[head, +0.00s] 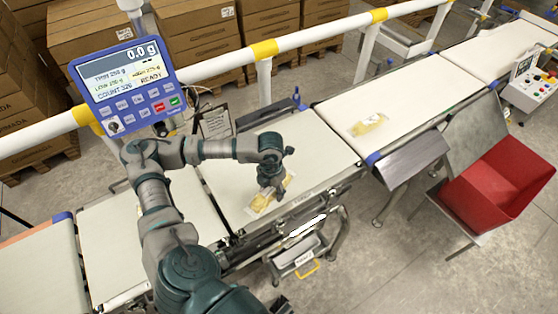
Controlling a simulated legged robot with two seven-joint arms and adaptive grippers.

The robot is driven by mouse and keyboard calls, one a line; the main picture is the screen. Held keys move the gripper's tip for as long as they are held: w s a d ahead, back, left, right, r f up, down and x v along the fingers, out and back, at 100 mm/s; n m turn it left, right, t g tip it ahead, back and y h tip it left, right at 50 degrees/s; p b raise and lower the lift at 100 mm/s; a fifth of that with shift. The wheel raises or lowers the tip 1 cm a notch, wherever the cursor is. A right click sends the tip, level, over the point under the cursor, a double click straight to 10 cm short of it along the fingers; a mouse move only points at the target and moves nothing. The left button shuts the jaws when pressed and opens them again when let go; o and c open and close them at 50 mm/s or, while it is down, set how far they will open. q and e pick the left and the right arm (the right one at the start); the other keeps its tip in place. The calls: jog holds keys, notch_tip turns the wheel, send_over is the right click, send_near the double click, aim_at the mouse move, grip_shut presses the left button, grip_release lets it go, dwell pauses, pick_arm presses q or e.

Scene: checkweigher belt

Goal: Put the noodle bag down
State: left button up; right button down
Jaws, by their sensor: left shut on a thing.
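The noodle bag (263,203), a clear pack with yellow contents, is at the middle belt section (228,175). My left gripper (271,188) points down over the bag and is shut on it, covering part of its upper side. The bag is at or just above the belt surface; I cannot tell whether it touches. My right gripper is not seen.
Another yellow bag (369,124) lies on the belt to the right (395,105). A display (127,85) reads 0.0 g and stands behind the belt at left. A white rail (320,32) runs behind. A red bin (497,185) stands at right.

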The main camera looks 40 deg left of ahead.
pick_arm(q)
jog(key=shift+w+a+n, duration=0.15)
jog(key=shift+n, duration=0.15)
jog(key=w+a, duration=0.1)
jog(key=w, duration=0.1)
jog(key=w+a, duration=0.1)
jog(key=w, duration=0.2)
jog(key=w+a, duration=0.1)
jog(key=w, duration=0.2)
jog(key=shift+f+p, duration=0.25)
jog(key=shift+p, duration=0.05)
send_over(286, 161)
jog(key=s+d, duration=0.1)
jog(key=s, duration=0.1)
jog(key=shift+f, duration=0.45)
jog(key=shift+w+a+f, duration=0.1)
jog(key=shift+a+f, duration=0.05)
jog(key=shift+f, duration=0.35)
notch_tip(286, 161, down, 2)
jog(key=shift+f, duration=0.15)
jog(key=shift+d+f, duration=0.1)
jog(key=shift+d, duration=0.2)
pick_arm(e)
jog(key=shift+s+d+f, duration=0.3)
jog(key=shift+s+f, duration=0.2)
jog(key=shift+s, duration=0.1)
pick_arm(q)
jog(key=shift+f, duration=0.1)
